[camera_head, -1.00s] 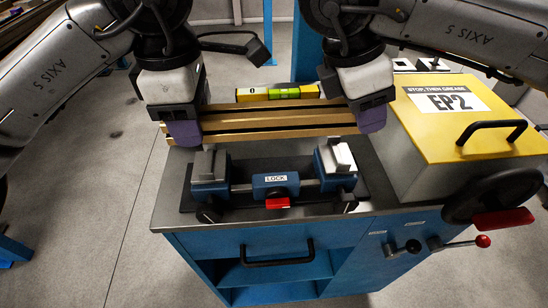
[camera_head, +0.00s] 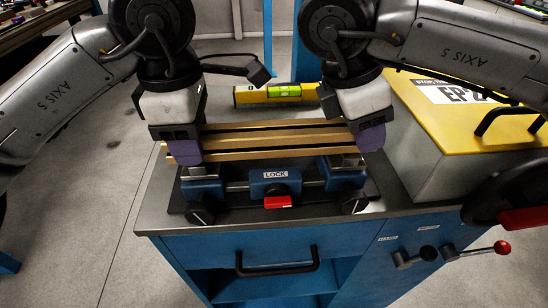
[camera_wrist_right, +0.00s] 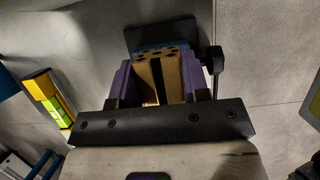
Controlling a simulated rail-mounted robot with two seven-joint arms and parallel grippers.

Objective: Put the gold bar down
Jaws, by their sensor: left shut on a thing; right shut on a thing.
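The gold bar (camera_head: 262,141) is a long grooved profile, roughly level, spanning between my two grippers in the head view. My left gripper (camera_head: 185,150) is shut on its left end. My right gripper (camera_head: 369,137) is shut on its right end. The right wrist view shows the bar's end (camera_wrist_right: 163,76) between my purple fingers. The bar is at the tops of the blue clamp fixture (camera_head: 262,188), which has a LOCK label and a red handle (camera_head: 278,201). The bar and fingers partly hide the jaws; I cannot tell whether the bar touches them.
The fixture stands on a grey-topped blue cabinet (camera_head: 150,217). A yellow spirit level (camera_head: 275,94) lies behind the bar. A yellow-lidded box (camera_head: 450,125) stands at the right, close to my right arm. Levers with red parts (camera_head: 470,251) stick out at the cabinet's front right.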

